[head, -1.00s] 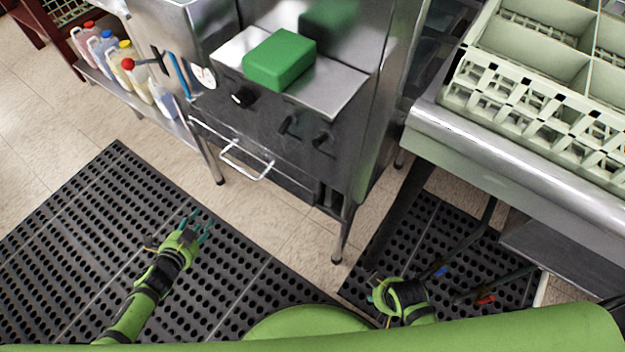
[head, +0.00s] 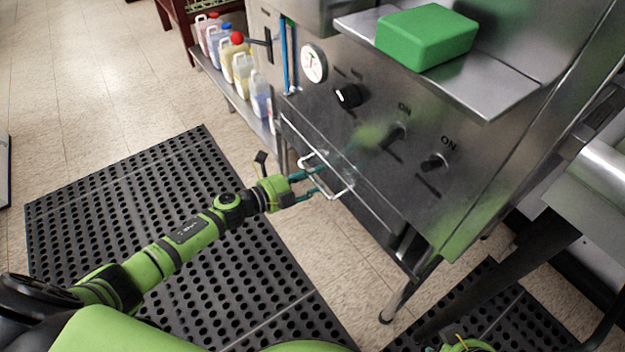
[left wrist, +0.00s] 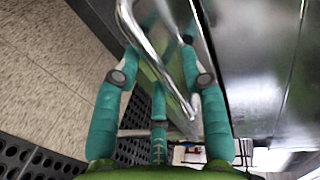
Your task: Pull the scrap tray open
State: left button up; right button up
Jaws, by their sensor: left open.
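The scrap tray (head: 370,206) is a low metal drawer front under the machine's control panel, and it looks closed. Its bright bar handle (head: 341,194) stands out from the front; the handle also shows in the left wrist view (left wrist: 150,52). My left gripper (head: 312,184) is at the handle with its teal fingers apart. In the left wrist view the bar runs between the open fingers (left wrist: 160,72); whether any finger touches it I cannot tell. Only a small part of my right gripper (head: 462,345) shows at the bottom edge, and its fingers are not clear.
A green block (head: 427,36) lies on the steel shelf above the knobs. Several jugs (head: 240,66) stand on a low rack at left. A table leg (head: 500,285) stands at right. Black perforated mat (head: 150,185) covers the floor before the machine.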

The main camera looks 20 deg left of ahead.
pick_arm(q)
jog(key=shift+w+d, duration=0.2)
pick_arm(e)
jog(key=shift+r, duration=0.15)
pick_arm(q)
jog(key=shift+c, duration=0.4)
grip_shut()
jog(key=shift+a, duration=0.1)
